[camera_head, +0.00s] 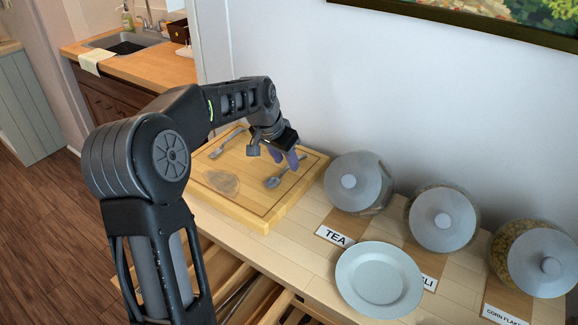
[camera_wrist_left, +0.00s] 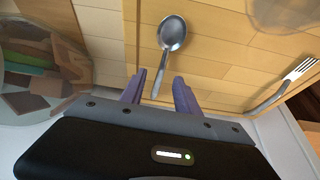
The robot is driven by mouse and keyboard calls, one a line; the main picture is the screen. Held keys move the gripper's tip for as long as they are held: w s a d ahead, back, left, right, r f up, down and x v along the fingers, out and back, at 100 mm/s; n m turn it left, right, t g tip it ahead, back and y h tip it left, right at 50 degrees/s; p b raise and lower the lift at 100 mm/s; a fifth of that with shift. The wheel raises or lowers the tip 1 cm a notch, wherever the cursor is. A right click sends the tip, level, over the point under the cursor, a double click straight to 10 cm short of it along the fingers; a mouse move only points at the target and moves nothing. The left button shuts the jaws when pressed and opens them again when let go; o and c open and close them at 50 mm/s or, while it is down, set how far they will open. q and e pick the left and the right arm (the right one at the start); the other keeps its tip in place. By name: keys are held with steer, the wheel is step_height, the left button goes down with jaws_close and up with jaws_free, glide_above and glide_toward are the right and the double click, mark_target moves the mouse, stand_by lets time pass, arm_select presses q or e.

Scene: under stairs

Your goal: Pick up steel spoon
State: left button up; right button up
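The steel spoon (camera_head: 273,183) lies on the wooden cutting board (camera_head: 254,214), towards its right side. My left gripper (camera_head: 284,157) is over the board at the handle end of the spoon, pointing down. In the left wrist view the spoon (camera_wrist_left: 172,34) shows whole, bowl away from me. Its handle runs towards the gap between the two purple fingers of my left gripper (camera_wrist_left: 158,90), which are apart with nothing held. I cannot tell the exact height of the fingertips above the spoon. My right gripper is not in view.
A fork (camera_head: 227,144) and a round, see-through brownish item (camera_head: 221,182) lie on the same board. Lidded glass jars, the nearest one (camera_head: 357,183) close to the board's right edge, stand along the wall. A plate (camera_head: 379,280) lies in front of them.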

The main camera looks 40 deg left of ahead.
mark_target(288, 169)
arm_select(q)
steer(key=shift+x, duration=1.2)
steer(key=shift+c, duration=0.4)
jaws_close()
